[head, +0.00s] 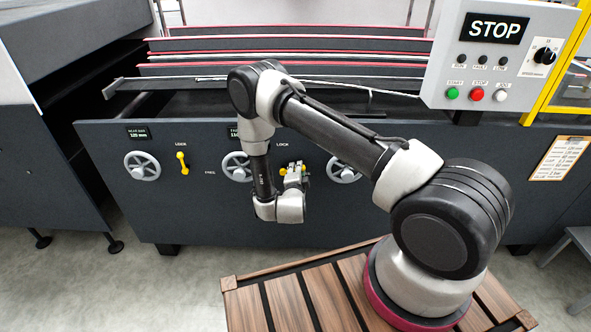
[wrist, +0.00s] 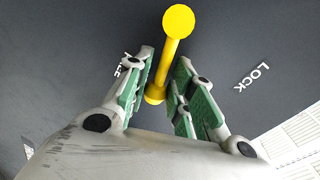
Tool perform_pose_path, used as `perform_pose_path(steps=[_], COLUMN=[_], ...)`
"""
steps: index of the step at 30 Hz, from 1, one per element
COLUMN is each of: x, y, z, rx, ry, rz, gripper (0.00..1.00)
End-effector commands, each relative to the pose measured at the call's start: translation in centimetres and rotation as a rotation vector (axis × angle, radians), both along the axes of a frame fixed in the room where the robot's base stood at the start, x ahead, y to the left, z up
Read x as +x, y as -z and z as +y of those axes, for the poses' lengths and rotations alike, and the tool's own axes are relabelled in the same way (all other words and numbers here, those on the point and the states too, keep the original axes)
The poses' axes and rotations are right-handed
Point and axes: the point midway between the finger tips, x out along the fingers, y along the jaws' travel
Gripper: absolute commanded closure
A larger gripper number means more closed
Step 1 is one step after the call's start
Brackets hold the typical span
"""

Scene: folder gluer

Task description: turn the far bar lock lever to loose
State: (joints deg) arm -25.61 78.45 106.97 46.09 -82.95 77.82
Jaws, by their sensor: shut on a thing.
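A yellow lever with a round knob (wrist: 178,22) shows in the wrist view, on the dark machine panel, its rod running down between my fingers to a round yellow end. My gripper (wrist: 165,60) is shut on this lever, with green-padded fingers on both sides of the rod. In the head view my gripper (head: 293,174) is at the panel, and a bit of the yellow lever (head: 283,171) shows beside it. A LOCK label (wrist: 252,76) lies to the right in the wrist view. The label at left is partly hidden by a finger.
Another yellow lever (head: 182,163) stands upright at the left, under its own LOCK label. Handwheels (head: 142,166) line the panel; my arm partly covers some. A control box (head: 497,60) with STOP sign is at upper right. A wooden slatted platform (head: 318,297) is below.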

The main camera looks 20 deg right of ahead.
Motion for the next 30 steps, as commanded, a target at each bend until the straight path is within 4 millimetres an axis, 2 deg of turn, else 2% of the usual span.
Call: perform_pose_path(steps=[9,24,25,27,30], x=[-0.16,-0.17,-0.17,-0.15,-0.13], y=[0.66,0.74,0.74,0.73,0.69], z=[-0.22,-0.23,-0.23,-0.22,-0.21], rx=[0.094,0.109,0.108,0.109,0.108], ry=[0.001,0.002,0.002,0.001,0.001], rz=[-0.028,-0.032,-0.032,-0.032,-0.033], gripper=[1.00,1.00,0.71,0.58,0.57])
